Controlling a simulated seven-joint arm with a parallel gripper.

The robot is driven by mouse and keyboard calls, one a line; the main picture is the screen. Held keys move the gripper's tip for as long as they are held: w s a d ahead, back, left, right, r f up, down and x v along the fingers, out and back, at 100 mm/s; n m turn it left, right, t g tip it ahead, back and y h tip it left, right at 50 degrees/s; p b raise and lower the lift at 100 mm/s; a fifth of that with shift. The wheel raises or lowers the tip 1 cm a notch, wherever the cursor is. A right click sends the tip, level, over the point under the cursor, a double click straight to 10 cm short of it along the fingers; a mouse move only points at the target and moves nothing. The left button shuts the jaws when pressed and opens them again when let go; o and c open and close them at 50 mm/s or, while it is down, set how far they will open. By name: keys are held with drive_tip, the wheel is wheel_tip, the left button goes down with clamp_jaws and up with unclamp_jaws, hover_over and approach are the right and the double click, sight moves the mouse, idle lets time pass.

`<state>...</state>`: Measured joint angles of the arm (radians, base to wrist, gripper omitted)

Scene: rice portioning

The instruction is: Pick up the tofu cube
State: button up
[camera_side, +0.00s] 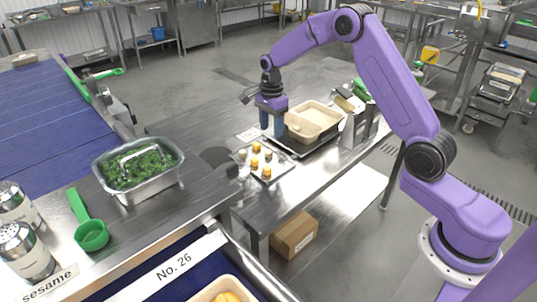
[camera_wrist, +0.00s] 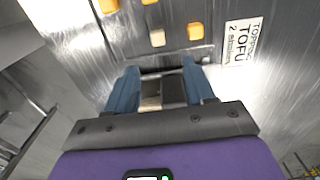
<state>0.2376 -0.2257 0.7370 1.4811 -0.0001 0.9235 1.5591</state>
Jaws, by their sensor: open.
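Several small cubes, some orange (camera_side: 267,172) and some pale (camera_side: 242,154), sit spaced apart on a small metal tray (camera_side: 284,173) in the side view. The wrist view shows an orange cube (camera_wrist: 195,31) and a paler one (camera_wrist: 157,38) beyond my fingertips. A label reading "TOFU" (camera_wrist: 241,42) lies to their right. My gripper (camera_side: 271,132) points down by the tray's far edge; its two blue fingers stand apart in the wrist view (camera_wrist: 160,72). No cube is clearly between them; a pale patch there is unclear.
A beige container (camera_side: 312,118) on a dark tray stands close right of my gripper, with a grey dispenser-like box (camera_side: 355,128) beyond. A steel pan of greens (camera_side: 140,170), a green scoop (camera_side: 91,235) and shakers (camera_side: 25,250) are at left. Bare tabletop lies in front.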

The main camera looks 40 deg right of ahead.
sight(269, 151)
wheel_tip(269, 151, down, 3)
drive_tip(key=shift+r, duration=0.15)
drive_tip(key=shift+a+f, duration=0.25)
drive_tip(key=shift+f, duration=1.05)
drive_tip(key=shift+a+f, duration=0.2)
drive_tip(key=shift+f, duration=1.1)
clamp_jaws()
